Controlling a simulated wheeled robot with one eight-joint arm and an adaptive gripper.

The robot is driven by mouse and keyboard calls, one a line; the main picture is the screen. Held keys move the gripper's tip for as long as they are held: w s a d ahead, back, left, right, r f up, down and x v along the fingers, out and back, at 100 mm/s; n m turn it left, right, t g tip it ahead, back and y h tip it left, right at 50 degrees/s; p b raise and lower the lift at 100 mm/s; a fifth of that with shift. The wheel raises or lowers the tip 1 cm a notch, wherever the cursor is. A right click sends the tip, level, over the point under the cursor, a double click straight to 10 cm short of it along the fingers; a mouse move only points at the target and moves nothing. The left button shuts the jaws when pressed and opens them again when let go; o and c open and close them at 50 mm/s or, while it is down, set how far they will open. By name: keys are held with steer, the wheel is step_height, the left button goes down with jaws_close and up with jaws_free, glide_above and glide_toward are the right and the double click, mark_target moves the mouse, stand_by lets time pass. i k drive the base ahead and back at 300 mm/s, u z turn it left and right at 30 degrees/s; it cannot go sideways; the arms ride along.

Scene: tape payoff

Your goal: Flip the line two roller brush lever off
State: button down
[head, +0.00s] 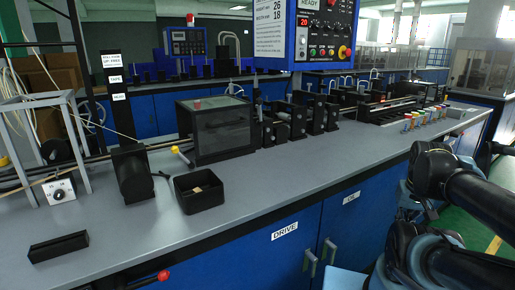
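A lever with a yellow ball knob (175,149) stands beside a dark glass-sided box (216,128) on the grey bench, its rod slanting down to the right. A second lever with a red knob (163,276) shows at the bottom edge, partly cut off. No readable label marks either one as the line two roller brush lever. A black rounded housing (132,174) with a short dark handle stands left of the yellow knob. My arm's dark links are at the right, apart from both levers; my gripper's fingers do not show.
An open black bin (199,191) and a black block (58,247) sit on the bench (240,205). A blue control panel (321,34) hangs above. A white dial box (60,190) is at the left, and colored clips (425,118) line the right. The front middle of the bench is clear.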

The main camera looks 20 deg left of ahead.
mark_target(175, 149)
steer(key=u, duration=2.1)
steer(key=k, duration=0.5)
steer(key=z, duration=0.05)
steer(key=i, duration=0.5)
steer(key=u, duration=0.05)
